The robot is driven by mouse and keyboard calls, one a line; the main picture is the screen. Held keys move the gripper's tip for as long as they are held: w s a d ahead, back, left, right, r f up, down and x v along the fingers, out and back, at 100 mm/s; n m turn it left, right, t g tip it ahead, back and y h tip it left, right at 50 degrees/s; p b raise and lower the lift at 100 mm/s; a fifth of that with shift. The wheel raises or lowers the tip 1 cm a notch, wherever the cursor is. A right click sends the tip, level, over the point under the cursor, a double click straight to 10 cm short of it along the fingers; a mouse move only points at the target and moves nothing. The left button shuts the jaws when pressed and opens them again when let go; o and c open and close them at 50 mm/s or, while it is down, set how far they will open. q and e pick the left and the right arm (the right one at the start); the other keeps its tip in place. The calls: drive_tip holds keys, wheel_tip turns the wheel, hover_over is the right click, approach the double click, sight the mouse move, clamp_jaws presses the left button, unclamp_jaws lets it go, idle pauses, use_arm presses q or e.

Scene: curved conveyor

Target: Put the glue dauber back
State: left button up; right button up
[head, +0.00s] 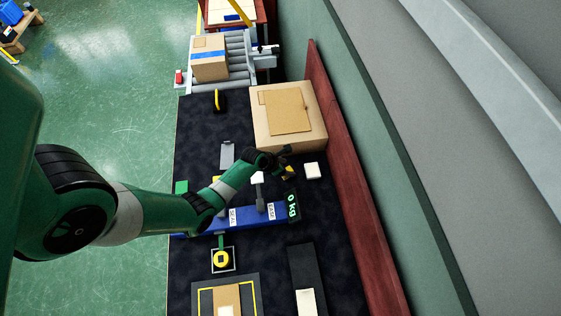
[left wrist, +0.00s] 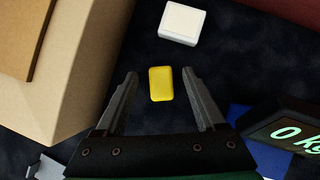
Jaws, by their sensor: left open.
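My left gripper (head: 287,162) is open, above the dark mat to the right of the blue rack's upright tools. In the left wrist view the gripper (left wrist: 160,76) shows both fingers apart, with a small yellow block (left wrist: 161,84) between them in the picture; no contact is visible. The yellow block (head: 289,172) is partly covered by the gripper in the head view. I cannot tell for sure which thing is the glue dauber. The blue rack (head: 245,218) has labelled places and a grey tool with a white head (head: 257,179). My right gripper is not in view.
A large cardboard box (head: 315,112) stands close behind the gripper, and a white block (head: 312,170) lies to its right. A display reading 0 kg (head: 292,206) is near. A red-brown wall (head: 345,170) bounds the right.

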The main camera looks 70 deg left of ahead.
use_arm(q)
drive_tip(key=a+p+v, duration=0.1)
drive_tip(key=p+v, duration=0.3)
drive_tip(key=v, duration=0.3)
drive_tip(key=shift+d+r, duration=0.2)
drive_tip(key=shift+d, duration=0.3)
drive_tip(key=shift+s, duration=0.1)
